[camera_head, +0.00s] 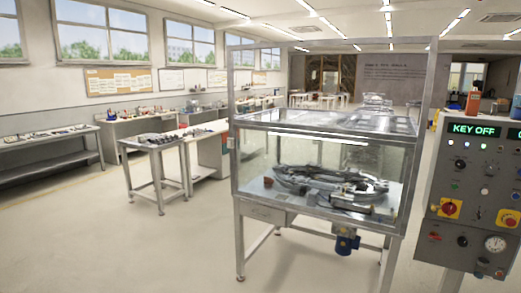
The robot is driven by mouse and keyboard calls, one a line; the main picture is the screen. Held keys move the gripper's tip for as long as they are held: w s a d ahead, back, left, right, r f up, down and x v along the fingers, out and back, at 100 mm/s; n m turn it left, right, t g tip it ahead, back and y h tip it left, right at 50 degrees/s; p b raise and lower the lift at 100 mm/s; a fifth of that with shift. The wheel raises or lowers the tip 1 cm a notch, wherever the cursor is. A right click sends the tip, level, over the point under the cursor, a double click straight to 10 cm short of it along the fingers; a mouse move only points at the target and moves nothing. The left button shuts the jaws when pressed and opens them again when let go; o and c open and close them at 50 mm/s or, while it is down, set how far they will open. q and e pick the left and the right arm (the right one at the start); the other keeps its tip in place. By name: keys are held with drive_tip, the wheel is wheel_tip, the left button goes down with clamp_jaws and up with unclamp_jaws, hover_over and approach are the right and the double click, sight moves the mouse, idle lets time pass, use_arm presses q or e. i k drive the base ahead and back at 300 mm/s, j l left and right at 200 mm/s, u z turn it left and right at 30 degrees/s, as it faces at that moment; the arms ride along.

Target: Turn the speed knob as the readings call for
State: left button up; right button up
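A grey control panel (478,210) stands at the right edge of the head view, partly cut off. Several small knobs and lamps sit below, too small to tell which is the speed knob. A red switch on a yellow plate (449,208) is at the panel's left. A metal ring-shaped track (325,182) lies inside a glass case. Neither of my grippers is in view.
The glass case on its metal frame (240,215) stands left of the panel, with a blue motor (346,242) beneath. A small table with metal parts (160,150) and a workbench (50,145) are further left. The floor (120,250) at front left is clear.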

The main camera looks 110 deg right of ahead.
sight(491, 168)
drive_tip(key=z, duration=5.2)
drive_tip(key=i+l, duration=1.7)
